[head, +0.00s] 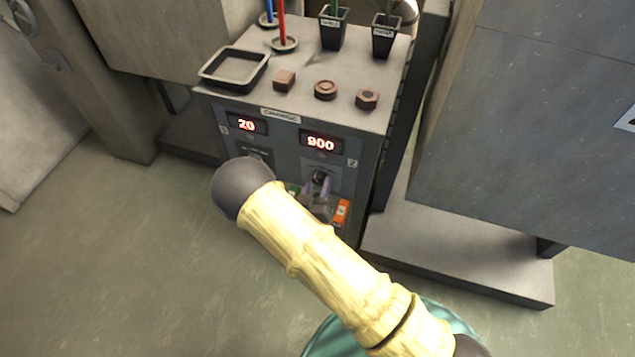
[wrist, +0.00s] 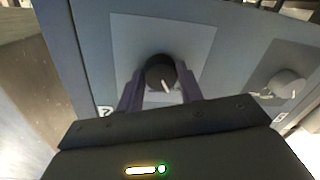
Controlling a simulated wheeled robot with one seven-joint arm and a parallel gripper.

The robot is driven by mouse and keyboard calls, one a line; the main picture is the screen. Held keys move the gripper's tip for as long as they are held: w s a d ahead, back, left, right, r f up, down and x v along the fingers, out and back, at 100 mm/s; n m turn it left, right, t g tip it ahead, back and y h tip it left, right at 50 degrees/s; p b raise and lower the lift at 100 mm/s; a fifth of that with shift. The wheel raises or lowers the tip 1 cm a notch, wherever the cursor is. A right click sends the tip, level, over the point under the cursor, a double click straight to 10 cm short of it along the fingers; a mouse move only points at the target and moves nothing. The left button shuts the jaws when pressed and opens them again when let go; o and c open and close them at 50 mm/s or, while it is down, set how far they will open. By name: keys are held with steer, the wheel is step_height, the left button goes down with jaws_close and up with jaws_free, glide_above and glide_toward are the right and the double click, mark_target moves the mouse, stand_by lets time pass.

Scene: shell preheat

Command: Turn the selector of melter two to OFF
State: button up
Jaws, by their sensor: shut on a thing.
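The selector of melter two is a dark round knob (wrist: 160,71) with a white pointer line on a pale plate (wrist: 193,40). In the wrist view its pointer line points down and slightly right. My gripper (wrist: 160,88) is shut on it, one purple finger on each side. In the head view the knob (head: 319,176) sits below the red 900 display (head: 321,142) marked 2. My gripper (head: 316,192) is at it there, partly hidden by my arm. The selector's position words are not readable.
Melter one's display (head: 246,125) reads 20; another knob (wrist: 286,83) is at right in the wrist view. On the cabinet top stand a black tray (head: 234,69), several brown pieces (head: 325,90) and two black pots (head: 333,27). A low grey ledge (head: 455,262) lies to the right.

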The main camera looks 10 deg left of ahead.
steer(key=shift+n+p, duration=0.5)
steer(key=shift+n, duration=0.8)
steer(key=o, duration=1)
steer(key=s, duration=0.5)
steer(key=s+p, duration=0.1)
steer(key=s, duration=0.5)
steer(key=s+r, duration=0.1)
steer(key=s, duration=0.5)
steer(key=shift+s+a+p, duration=0.2)
steer(key=shift+a+p, duration=0.1)
steer(key=shift+p, duration=0.05)
